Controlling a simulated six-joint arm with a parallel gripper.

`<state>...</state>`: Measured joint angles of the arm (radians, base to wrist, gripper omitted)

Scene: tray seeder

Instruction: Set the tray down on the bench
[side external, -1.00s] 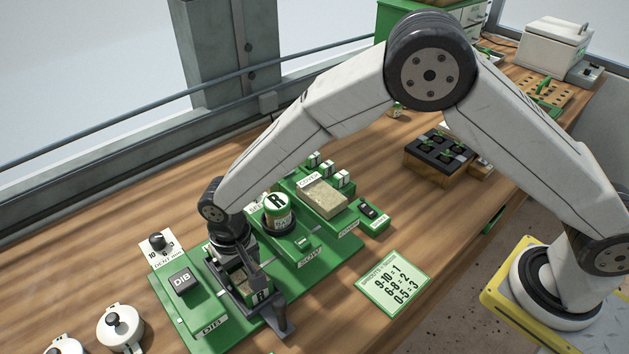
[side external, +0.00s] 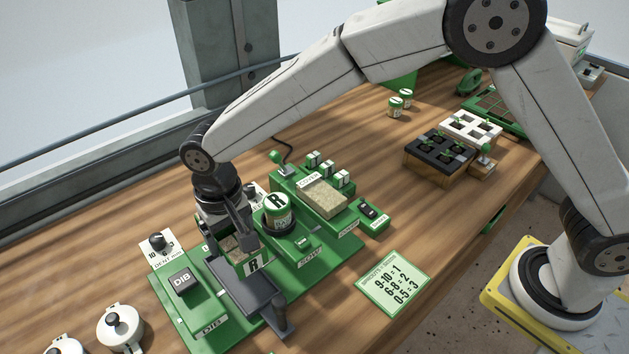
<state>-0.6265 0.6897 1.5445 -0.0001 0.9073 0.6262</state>
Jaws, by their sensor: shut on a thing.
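My fingers hide part of the tray. The wooden bench (side external: 462,238) has bare surface to the right.
The DIB button (side external: 182,282) and a dial (side external: 158,243) are left of the tray. An R jar (side external: 277,211) and the COVER block (side external: 322,198) stand close on its right. A green number card (side external: 393,284) lies on the bench. Black and white seedling trays (side external: 440,150) sit further back.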

